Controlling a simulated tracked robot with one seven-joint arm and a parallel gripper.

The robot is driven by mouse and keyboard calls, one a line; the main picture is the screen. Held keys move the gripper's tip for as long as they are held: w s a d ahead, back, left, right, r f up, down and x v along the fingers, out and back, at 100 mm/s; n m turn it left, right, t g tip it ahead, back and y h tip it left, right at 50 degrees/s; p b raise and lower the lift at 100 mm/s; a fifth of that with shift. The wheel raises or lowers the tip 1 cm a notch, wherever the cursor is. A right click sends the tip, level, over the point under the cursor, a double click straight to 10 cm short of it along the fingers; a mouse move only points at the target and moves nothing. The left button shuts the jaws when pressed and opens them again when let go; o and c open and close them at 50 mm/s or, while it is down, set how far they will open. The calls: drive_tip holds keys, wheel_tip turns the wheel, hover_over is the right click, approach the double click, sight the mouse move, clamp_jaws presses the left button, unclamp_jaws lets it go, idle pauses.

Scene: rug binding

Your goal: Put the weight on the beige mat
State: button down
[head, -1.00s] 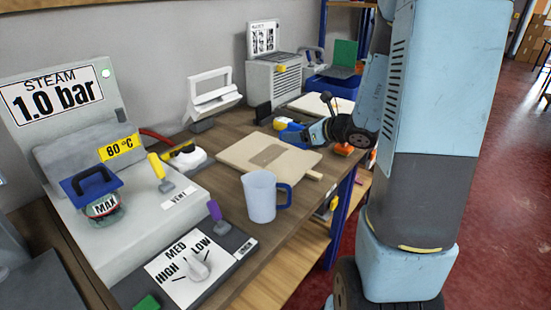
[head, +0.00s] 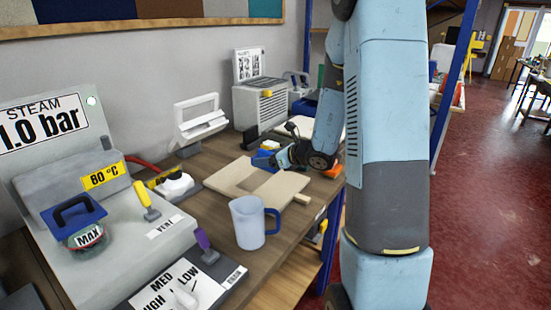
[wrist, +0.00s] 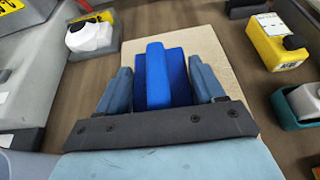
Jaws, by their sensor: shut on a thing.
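My gripper (wrist: 160,88) is shut on a blue block with a raised bar, which I take for the weight (wrist: 156,70). In the head view my gripper (head: 276,158) is at the back right of a beige board, and the blue weight (head: 262,162) shows at its tip. The beige mat (head: 232,176) appears as this flat pale board on the workbench. In the wrist view the beige mat (wrist: 212,48) lies below and beyond the weight. I cannot tell whether the weight touches it. The weight's underside is hidden.
A steam unit (head: 95,235) with a blue-handled piece (head: 75,213) fills the left. A white press (head: 198,122) stands behind. In the wrist view a yellow device (wrist: 272,42) and a green box (wrist: 300,108) lie right.

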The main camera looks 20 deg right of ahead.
hover_over(262, 181)
drive_tip(key=shift+f, duration=4.15)
drive_tip(key=shift+c, duration=0.6)
unclamp_jaws()
drive_tip(key=shift+s, duration=0.1)
